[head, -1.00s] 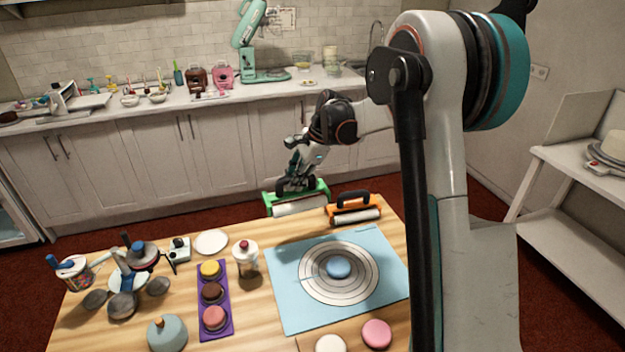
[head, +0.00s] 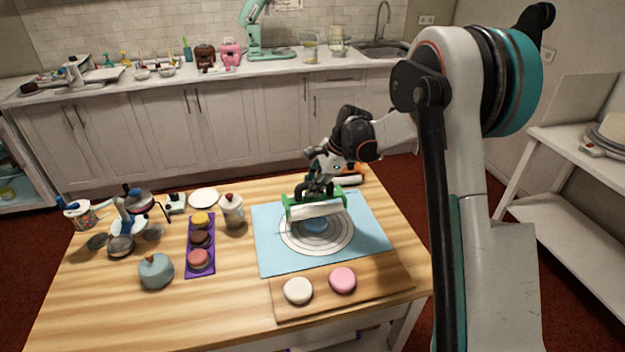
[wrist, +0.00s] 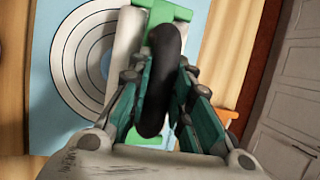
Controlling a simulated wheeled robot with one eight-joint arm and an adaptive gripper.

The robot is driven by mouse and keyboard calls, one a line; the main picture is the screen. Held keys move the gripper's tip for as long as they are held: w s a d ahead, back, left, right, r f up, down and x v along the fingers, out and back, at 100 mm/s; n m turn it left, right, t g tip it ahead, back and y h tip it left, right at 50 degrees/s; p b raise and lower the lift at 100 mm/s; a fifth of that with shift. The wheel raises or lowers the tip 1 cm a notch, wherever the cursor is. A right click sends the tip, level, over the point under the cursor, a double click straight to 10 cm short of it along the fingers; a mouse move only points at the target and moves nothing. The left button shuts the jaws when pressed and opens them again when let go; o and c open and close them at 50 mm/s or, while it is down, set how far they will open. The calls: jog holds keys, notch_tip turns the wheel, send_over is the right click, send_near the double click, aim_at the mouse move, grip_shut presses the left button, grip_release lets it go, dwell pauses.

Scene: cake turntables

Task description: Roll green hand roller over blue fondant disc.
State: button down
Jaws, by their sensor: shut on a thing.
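The green hand roller (head: 290,208) has a green frame, a white cylinder and a black handle. My gripper (head: 318,192) is shut on its handle and holds it over the far part of the blue mat. In the wrist view the fingers (wrist: 157,85) clasp the black handle (wrist: 163,70), with the white cylinder (wrist: 127,50) beside it. The blue fondant disc (head: 316,226) lies at the centre of the mat's rings, just on the near side of the roller, partly covered by it. I cannot tell whether the cylinder touches the disc.
The blue mat (head: 272,258) lies on the wooden table. An orange roller (head: 356,172) sits behind, partly hidden by my arm. A board (head: 380,280) with white (head: 298,291) and pink (head: 342,280) discs is in front. A purple tray (head: 200,248) and a shaker (head: 232,212) stand left.

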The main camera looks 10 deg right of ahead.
aim_at(312, 201)
jog(key=s, duration=1)
jog(key=shift+w+f, duration=0.15)
jog(key=shift+w, duration=1.6)
jog(key=shift+w+f, duration=0.1)
jog(key=shift+w, duration=1.6)
jog(key=shift+f+b, duration=1)
jog(key=shift+f, duration=0.1)
jog(key=shift+w, duration=0.2)
jog(key=shift+w+f, duration=0.2)
jog(key=shift+w, duration=0.25)
jog(key=shift+s, duration=0.1)
